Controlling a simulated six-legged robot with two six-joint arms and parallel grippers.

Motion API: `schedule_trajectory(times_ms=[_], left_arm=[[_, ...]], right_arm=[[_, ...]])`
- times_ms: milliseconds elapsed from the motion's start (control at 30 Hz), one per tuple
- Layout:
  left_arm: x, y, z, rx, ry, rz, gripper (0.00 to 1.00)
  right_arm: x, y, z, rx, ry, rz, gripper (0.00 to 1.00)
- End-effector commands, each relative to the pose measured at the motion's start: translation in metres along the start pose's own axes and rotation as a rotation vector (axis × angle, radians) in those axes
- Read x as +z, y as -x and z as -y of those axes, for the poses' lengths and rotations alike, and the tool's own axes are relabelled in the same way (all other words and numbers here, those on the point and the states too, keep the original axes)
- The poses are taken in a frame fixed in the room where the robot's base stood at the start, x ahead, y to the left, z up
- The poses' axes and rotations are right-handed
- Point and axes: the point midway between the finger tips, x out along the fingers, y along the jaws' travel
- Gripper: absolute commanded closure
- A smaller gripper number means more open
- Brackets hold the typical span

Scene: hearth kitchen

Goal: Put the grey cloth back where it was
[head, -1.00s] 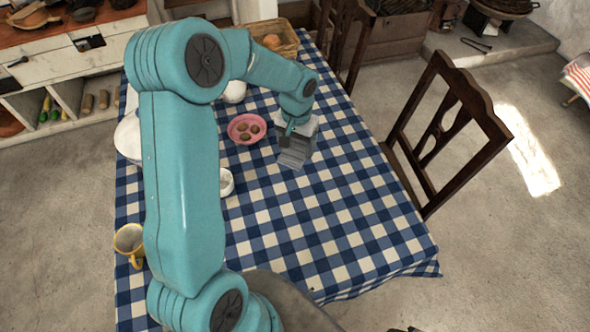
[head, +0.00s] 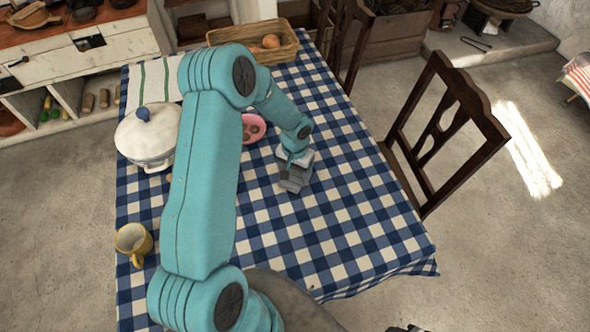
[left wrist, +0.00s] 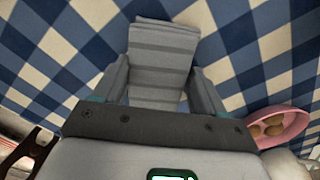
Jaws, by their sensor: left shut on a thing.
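My left gripper (head: 294,163) is over the middle of the checked table, seen from above in the head view. It is shut on the grey cloth (head: 295,184), a small folded piece with darker stripes. In the left wrist view the cloth (left wrist: 160,62) sticks out between the two fingers (left wrist: 160,88) over the blue and white checks. I cannot tell whether its far end touches the table. My right gripper is not in view.
The checked tablecloth (head: 330,215) is clear in front and to the right. A pink bowl (head: 253,127) stands left of the gripper, partly behind my arm. A white lidded tureen (head: 146,135), yellow mug (head: 133,240), striped towel (head: 153,82) and basket (head: 285,48) stand around. A chair (head: 440,130) is at right.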

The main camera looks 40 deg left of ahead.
Motion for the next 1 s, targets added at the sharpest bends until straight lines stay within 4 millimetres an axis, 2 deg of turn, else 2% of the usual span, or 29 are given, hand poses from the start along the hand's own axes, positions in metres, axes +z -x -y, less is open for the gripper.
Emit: schedule_trajectory(times_ms=[100, 133, 200, 467, 600, 667, 1000], left_arm=[[0.000, -0.004, 0.000, 0.000, 0.000, 0.000, 0.53], [0.000, -0.003, 0.000, 0.000, 0.000, 0.000, 0.22], [0.000, -0.002, 0.000, 0.000, 0.000, 0.001, 0.03], [0.000, -0.002, 0.000, 0.000, 0.000, 0.001, 0.03], [-0.001, 0.006, 0.000, -0.001, 0.001, -0.002, 0.03], [-0.001, 0.016, 0.000, -0.002, 0.001, -0.004, 0.03], [-0.001, 0.093, 0.000, 0.000, 0.001, -0.005, 0.03]], right_arm=[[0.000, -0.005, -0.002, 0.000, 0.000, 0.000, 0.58], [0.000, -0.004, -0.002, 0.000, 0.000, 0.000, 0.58], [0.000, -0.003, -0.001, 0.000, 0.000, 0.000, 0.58], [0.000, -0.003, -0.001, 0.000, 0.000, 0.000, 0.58], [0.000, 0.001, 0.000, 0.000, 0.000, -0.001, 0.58], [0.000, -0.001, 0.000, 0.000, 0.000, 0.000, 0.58], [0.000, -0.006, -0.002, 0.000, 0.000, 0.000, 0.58]])
